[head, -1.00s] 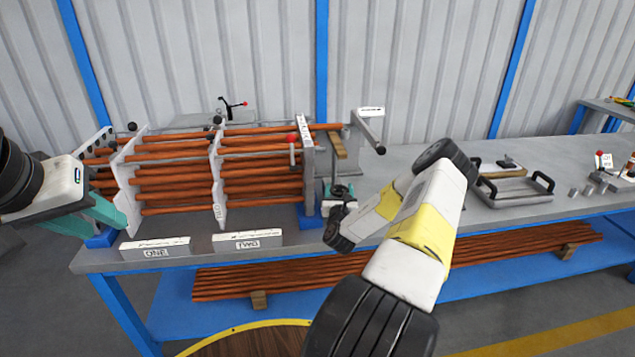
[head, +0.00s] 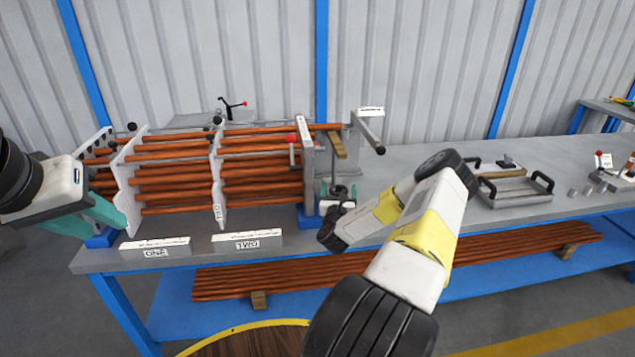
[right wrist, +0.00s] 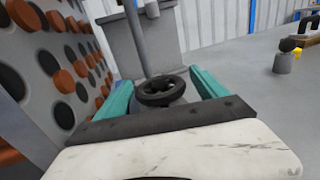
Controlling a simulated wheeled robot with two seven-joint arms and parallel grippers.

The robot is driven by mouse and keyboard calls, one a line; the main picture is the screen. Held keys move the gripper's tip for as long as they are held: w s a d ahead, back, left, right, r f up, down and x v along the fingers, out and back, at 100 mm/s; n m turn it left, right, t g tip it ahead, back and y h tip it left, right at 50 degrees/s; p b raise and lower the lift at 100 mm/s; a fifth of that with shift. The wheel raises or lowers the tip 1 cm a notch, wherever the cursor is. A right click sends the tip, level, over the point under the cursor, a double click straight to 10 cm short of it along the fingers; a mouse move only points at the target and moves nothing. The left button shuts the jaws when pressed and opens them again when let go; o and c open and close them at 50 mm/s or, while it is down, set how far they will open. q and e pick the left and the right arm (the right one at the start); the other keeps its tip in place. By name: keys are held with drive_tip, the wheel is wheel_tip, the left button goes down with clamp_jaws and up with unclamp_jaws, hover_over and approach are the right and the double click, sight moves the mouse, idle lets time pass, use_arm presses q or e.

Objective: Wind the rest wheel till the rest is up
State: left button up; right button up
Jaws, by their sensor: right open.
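The rest wheel is a small dark handwheel (head: 339,191) low beside the right end plate of the shell. In the right wrist view the wheel (right wrist: 163,91) sits between the teal fingers of my right gripper (right wrist: 161,85), with a gap on each side. My right gripper is open. A grey post rises behind the wheel. A tan wooden block (head: 338,146), which looks like the rest, is above the wheel near the end of a protruding tube. My left gripper (head: 106,214) is at the shell's left end; its jaw gap is not clear.
The flanged shell with copper tubes (head: 176,182) fills the bench's left half. Labels ONE (head: 155,247) and TWO (head: 247,239) stand in front. A handled tray (head: 515,192) is to the right. In the right wrist view the holed end plate (right wrist: 50,60) is close on the left.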

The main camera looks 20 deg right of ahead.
drive_tip(key=v, duration=0.8)
idle(0.5)
